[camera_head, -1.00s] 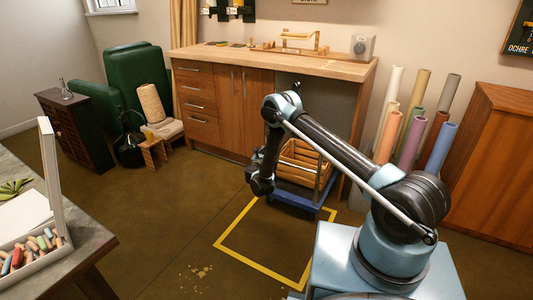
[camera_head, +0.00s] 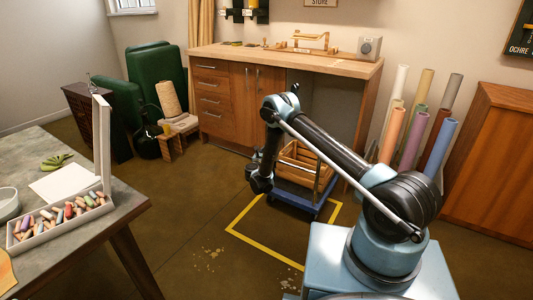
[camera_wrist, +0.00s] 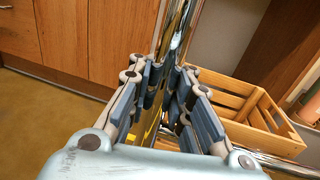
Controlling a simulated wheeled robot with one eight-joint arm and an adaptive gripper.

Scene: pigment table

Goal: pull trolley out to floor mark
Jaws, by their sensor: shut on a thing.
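The trolley (camera_head: 297,203) has a blue base and chrome rails and carries a slatted wooden crate (camera_head: 297,160). It stands in front of the bench opening, its front part over the yellow floor outline (camera_head: 262,245). The outline's near part is bare floor, and my arm hides some of its right side. In the wrist view my gripper (camera_wrist: 167,80) is closed around an upright chrome bar (camera_wrist: 176,35) of the trolley, with the crate (camera_wrist: 235,105) just right of the fingers. In the head view my forearm and wrist hide the grip.
The wooden bench (camera_head: 285,58) with drawers stands behind the trolley. Coloured rolls (camera_head: 418,130) and a wooden cabinet (camera_head: 492,165) are at right. A table with a pastel box (camera_head: 62,220) is at near left.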

